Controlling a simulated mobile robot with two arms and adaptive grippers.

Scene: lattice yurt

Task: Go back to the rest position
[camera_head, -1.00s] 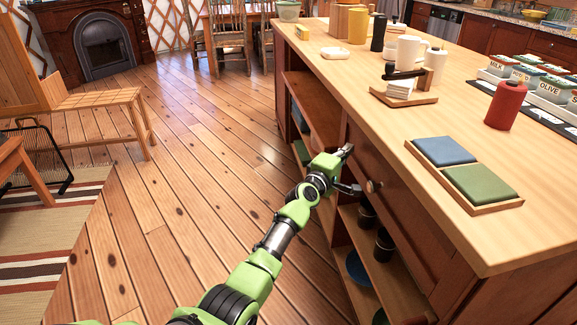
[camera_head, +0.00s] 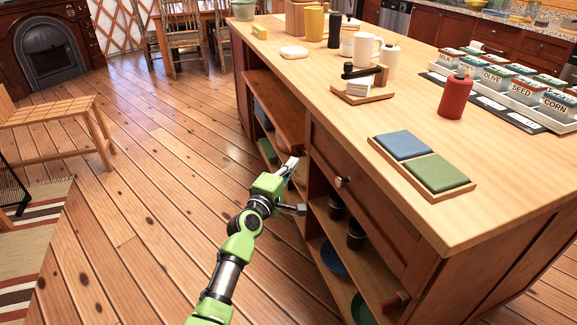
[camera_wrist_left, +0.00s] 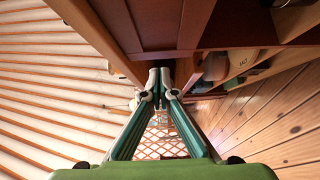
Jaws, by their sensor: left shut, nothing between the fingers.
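My left gripper (camera_head: 294,162) reaches in from the bottom of the head view, on its green and black arm. It is beside the open shelves of the wooden island (camera_head: 420,215), left of the round drawer knob (camera_head: 343,182) and apart from it. In the left wrist view the two fingers (camera_wrist_left: 164,77) meet at their tips with nothing between them, so it is shut and empty. Dark red-brown cabinet wood (camera_wrist_left: 160,22) is close by the fingers in that view. My right gripper is not in view.
The plank floor (camera_head: 150,190) between is clear.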

